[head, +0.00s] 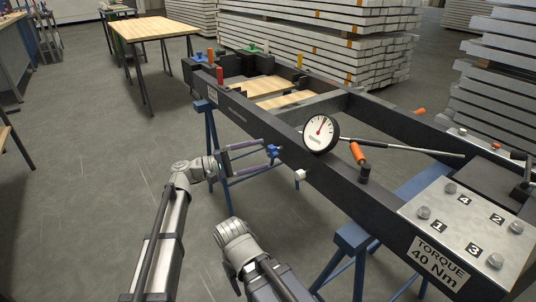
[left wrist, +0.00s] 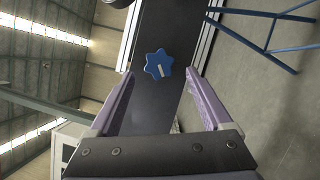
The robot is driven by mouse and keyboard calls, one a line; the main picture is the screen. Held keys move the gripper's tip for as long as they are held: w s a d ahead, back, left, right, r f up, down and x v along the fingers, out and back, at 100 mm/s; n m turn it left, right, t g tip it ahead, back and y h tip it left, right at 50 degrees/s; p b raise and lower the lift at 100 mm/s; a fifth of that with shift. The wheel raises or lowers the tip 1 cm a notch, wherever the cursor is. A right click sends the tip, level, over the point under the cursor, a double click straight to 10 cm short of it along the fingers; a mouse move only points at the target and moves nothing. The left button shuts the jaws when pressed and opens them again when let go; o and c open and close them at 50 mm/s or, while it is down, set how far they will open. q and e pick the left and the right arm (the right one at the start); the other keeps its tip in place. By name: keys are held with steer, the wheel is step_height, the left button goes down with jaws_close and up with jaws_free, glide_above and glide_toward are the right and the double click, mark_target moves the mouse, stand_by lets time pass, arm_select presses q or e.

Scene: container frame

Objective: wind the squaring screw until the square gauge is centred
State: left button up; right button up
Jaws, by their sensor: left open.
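The blue lobed knob of the squaring screw (head: 272,151) sits on the side of the dark frame beam (head: 330,181). In the left wrist view the knob (left wrist: 158,64) shows a pale mark. My left gripper (head: 261,151) is open, facing the knob; in the wrist view its purple fingers (left wrist: 159,76) lie either side of it with clear gaps. I cannot tell whether the tips reach past the knob. The square gauge (head: 320,132) is a round white dial on the beam; its needle points up, slightly right. My right gripper is not in view.
A white block (head: 300,175) sticks out from the beam near the knob. An orange-handled lever (head: 358,153) and a torque plate (head: 467,228) with numbered bolts are on the right. Blue trestles (head: 352,237) support the frame. Open floor lies to the left.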

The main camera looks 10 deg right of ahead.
arm_select(q)
steer(key=shift+a+f, duration=0.15)
steer(key=shift+a, duration=0.7)
steer(key=shift+a+f, duration=0.1)
steer(key=shift+a, duration=0.7)
steer(key=s+a+f+m+y, duration=0.1)
steer(key=s+a+f+y, duration=0.4)
steer(key=f, duration=0.4)
steer(key=s+a+f+m+y, duration=0.1)
steer(key=s+a+f+y, duration=0.45)
steer(key=f, duration=0.35)
steer(key=s+a+f+m+t+y, duration=0.1)
steer(key=s+a+f+y, duration=0.3)
steer(key=a, duration=0.5)
steer(key=s+a+f+m+y, duration=0.1)
steer(key=s+a+f+y, duration=0.3)
steer(key=a, duration=0.5)
steer(key=s+d+r+m+y, duration=0.25)
steer(key=s+d, duration=0.35)
steer(key=d, duration=0.5)
step_height(320, 180, up, 38)
steer(key=p, duration=3.8)
steer(key=shift+s+m+g+p, duration=0.15)
steer(key=shift+m+g+p, duration=0.2)
steer(key=shift+g+p, duration=0.05)
